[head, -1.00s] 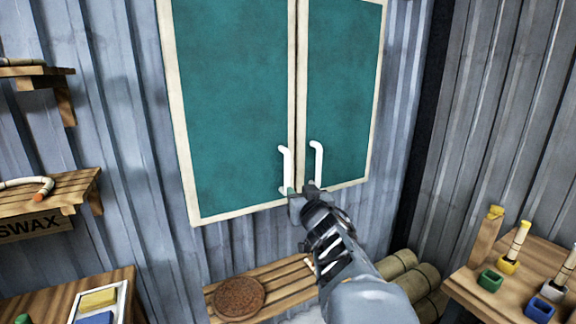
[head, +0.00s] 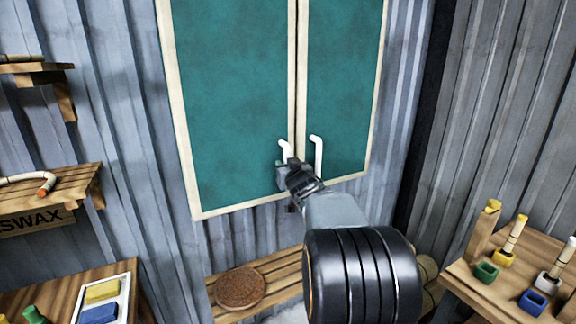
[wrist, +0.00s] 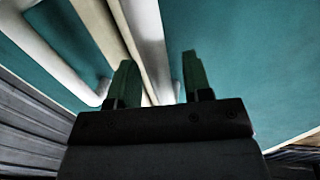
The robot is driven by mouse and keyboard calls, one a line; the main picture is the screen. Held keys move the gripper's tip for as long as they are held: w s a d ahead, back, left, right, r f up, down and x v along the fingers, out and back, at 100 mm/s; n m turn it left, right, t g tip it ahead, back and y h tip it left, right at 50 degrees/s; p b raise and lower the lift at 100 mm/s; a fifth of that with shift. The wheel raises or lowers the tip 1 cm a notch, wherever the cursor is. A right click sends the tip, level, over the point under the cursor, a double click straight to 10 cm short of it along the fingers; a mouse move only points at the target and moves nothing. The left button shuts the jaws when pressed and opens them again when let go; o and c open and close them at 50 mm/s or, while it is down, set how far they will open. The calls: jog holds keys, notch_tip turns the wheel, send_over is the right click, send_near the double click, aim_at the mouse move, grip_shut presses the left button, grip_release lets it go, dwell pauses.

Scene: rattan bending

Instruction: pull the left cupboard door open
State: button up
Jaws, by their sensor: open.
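The left cupboard door (head: 235,110) is a teal panel in a cream frame and looks closed. Its white upright handle (head: 285,148) is near the inner edge; my gripper hides its lower part. My gripper (head: 285,165) is at this handle. In the wrist view my gripper (wrist: 160,80) is open, with two green fingers. The left door's handle (wrist: 146,40) runs down into the gap between them, beside the pale door frame. I cannot tell whether either finger touches it.
The right door (head: 340,90), also closed, has its own white handle (head: 318,155) close to the right of my gripper. A slatted bench (head: 275,275) with a round brown mat (head: 240,287) is below. A table (head: 505,275) with coloured holders stands at right.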

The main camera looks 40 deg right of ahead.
jog(key=shift+w, duration=0.1)
grip_shut()
dwell(0.5)
jog(key=shift+d, duration=0.15)
